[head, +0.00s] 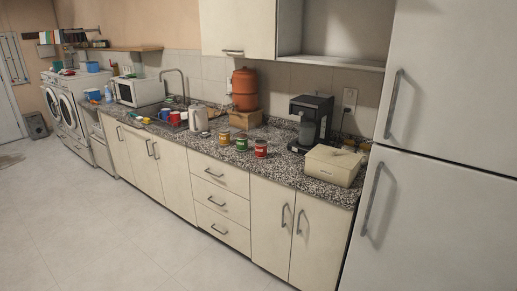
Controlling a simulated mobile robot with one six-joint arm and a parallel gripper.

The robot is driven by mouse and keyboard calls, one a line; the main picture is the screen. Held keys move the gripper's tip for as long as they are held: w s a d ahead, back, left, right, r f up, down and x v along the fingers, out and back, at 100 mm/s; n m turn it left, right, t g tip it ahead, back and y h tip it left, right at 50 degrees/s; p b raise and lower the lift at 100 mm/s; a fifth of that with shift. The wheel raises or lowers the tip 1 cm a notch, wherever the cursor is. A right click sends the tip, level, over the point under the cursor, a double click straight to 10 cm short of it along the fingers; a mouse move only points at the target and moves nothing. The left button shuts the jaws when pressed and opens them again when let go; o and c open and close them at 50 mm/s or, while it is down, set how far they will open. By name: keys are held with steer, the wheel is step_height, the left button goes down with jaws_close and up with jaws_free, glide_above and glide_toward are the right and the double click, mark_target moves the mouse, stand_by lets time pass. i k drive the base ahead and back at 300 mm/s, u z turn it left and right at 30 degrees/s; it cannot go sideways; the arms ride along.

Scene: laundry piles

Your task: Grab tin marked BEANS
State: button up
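Three small tins stand upright in a row on the granite counter (277,165), near its front edge. Each has a pale label, but the lettering is too small to read, so I cannot tell which is marked BEANS. The tins stand apart from each other. My gripper is not in view.
A coffee maker (311,121) and a cream box (333,166) stand right of the tins. A white kettle (198,118) and an orange-brown container (245,89) stand left and behind. A tall fridge (440,130) bounds the right. The tiled floor (100,220) in front is clear.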

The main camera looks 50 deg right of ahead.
mark_target(260, 144)
steer(key=i, duration=2.25)
steer(key=z, duration=1.15)
steer(key=i, duration=0.55)
steer(key=u, duration=0.15)
